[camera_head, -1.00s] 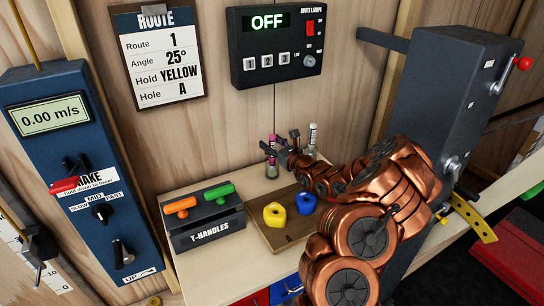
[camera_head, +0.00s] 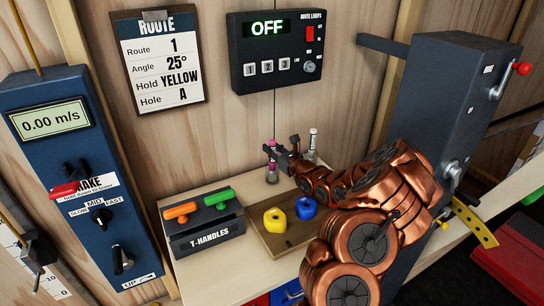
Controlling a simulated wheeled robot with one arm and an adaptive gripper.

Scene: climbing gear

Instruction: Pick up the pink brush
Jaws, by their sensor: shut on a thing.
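The pink brush (camera_head: 272,170) stands upright at the back of the wooden bench, against the plywood wall. My gripper (camera_head: 270,149) is at its upper part, with the dark fingers shut on it. The fingers cover some of the brush's top. The brush's lower end looks to be at bench level; I cannot tell whether it is clear of the surface.
A white-topped brush (camera_head: 312,142) and a dark one (camera_head: 295,140) stand just right of my gripper. A wooden board (camera_head: 286,240) holds a yellow hold (camera_head: 275,220) and a blue hold (camera_head: 306,208). The T-handle box (camera_head: 207,238) stands left.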

